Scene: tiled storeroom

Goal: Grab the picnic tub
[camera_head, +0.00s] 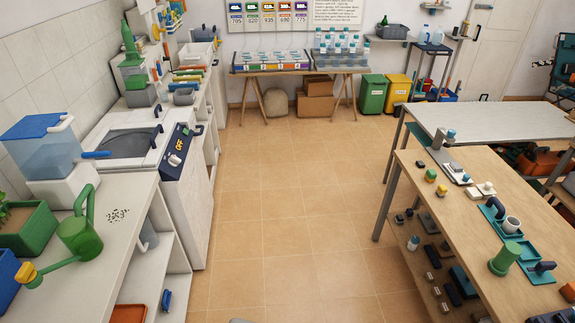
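I cannot make out for certain which thing is the picnic tub. A dark grey open tub (391,31) sits on a small wall shelf at the back right. A clear blue container with a blue lid (40,145) stands on the left counter. A white open bin (194,53) is on the far left counter. Neither of my grippers is in view.
A left counter (120,260) holds a green watering can (80,237) and a green planter (27,232). A wooden bench (460,215) with small items stands right. Green (372,94) and yellow bins (397,92) stand at the back. The tiled floor (300,200) between is clear.

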